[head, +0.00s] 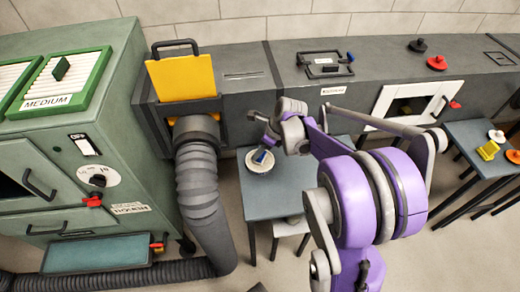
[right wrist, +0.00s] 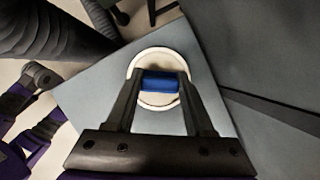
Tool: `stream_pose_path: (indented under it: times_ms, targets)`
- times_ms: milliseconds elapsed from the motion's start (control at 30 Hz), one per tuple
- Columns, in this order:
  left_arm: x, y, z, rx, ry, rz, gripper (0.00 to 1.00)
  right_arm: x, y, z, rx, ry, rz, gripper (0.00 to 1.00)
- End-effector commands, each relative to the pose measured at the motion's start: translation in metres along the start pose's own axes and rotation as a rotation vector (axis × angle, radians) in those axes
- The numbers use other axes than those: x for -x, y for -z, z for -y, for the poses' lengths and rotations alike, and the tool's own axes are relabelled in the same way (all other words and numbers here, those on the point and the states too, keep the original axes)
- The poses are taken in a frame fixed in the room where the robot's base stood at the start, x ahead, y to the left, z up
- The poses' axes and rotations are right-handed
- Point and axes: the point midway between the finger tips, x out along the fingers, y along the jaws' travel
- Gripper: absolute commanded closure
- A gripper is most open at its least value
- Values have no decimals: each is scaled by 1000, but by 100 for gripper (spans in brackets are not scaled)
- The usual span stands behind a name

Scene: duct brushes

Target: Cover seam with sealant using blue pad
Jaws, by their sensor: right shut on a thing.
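My right gripper (head: 264,148) reaches down over the small grey-blue table (head: 287,187) in front of the duct. In the right wrist view, its two dark fingers (right wrist: 160,85) are shut on the blue pad (right wrist: 160,81). The pad is over a round white dish (right wrist: 136,66) with pale contents; whether it touches them I cannot tell. The dish (head: 260,166) also shows on the table in the head view. Purple and grey arm parts show at the left edge of the wrist view, but I cannot make out my left gripper.
A grey flexible hose (head: 200,185) hangs left of the table, below a yellow plate (head: 182,77). The grey duct (head: 250,95) runs behind. A green cabinet (head: 65,180) stands left. A stool (head: 290,228) stands partly under the small table.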

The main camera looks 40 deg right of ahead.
Motion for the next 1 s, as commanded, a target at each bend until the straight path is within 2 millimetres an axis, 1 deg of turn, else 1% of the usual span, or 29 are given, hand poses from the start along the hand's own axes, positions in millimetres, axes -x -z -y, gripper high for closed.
stream_pose_path:
  times_ms: [33, 100, 633, 767, 1000]
  targets:
    - [5, 3, 0, 0, 0, -2, 50, 7, -3, 0, 0, 1, 1, 91]
    - [8, 5, 0, 0, 0, -3, 50, 12, -6, 0, 0, 1, 1, 91]
    - [34, 22, 0, 0, 0, -14, 50, 51, -22, 1, 0, 2, 2, 91]
    - [37, 24, 0, 0, 0, -15, 50, 56, -24, 1, 0, 1, 1, 91]
    - [36, 24, 0, 0, 0, -15, 50, 55, -24, 1, -1, 1, 1, 91]
